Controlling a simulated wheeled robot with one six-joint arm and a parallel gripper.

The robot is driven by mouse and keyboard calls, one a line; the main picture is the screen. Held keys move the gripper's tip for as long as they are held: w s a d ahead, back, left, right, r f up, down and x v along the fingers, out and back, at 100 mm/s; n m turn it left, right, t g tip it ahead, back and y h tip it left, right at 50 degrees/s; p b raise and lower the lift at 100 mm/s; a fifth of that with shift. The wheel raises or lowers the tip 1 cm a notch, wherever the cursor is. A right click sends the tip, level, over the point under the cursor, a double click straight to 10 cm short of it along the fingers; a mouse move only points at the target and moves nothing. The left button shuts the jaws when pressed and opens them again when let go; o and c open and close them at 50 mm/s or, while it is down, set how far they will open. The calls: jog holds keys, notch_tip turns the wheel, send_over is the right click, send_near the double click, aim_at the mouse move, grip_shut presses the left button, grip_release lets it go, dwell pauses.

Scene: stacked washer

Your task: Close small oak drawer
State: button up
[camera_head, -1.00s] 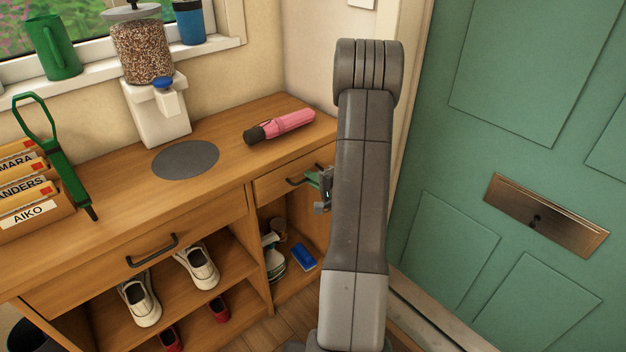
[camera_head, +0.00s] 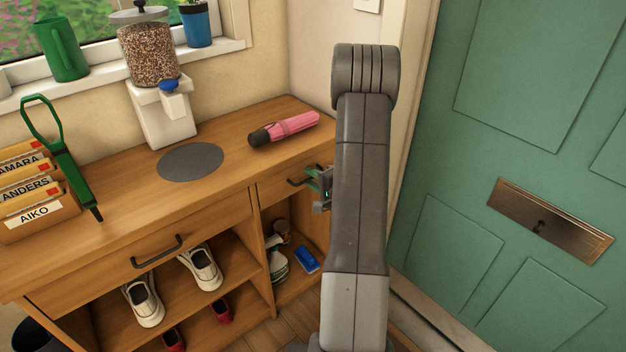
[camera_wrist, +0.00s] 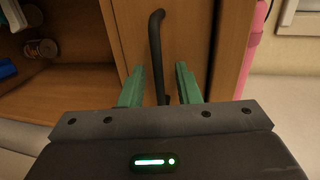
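The small oak drawer (camera_head: 273,188) is at the right end of the wooden cabinet, under the top. It has a dark bar handle (camera_head: 298,182). My gripper (camera_head: 320,182) is at the handle's right end, partly hidden behind my arm. In the wrist view the drawer front (camera_wrist: 190,30) is right ahead, with the handle (camera_wrist: 156,40) running toward me. My gripper's two green fingers (camera_wrist: 160,85) are apart, one on each side of the handle's near end, with a gap on both sides. The arm hides the drawer's right part, and I cannot tell how far it stands out.
A pink umbrella (camera_head: 290,127) lies on the cabinet top above the drawer. An open compartment below holds a spray bottle (camera_head: 277,262) and a blue item (camera_head: 306,259). A green door (camera_head: 450,180) stands to the right. A wide drawer (camera_head: 130,265) is to the left.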

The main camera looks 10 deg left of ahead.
jog(key=p+v, duration=0.1)
jog(key=v, duration=1.3)
jog(key=shift+a, duration=0.1)
jog(key=shift+w, duration=0.15)
jog(key=b+x, duration=0.1)
jog(key=x, duration=1.2)
jog(key=shift+a+f, duration=0.1)
jog(key=shift+a, duration=0.05)
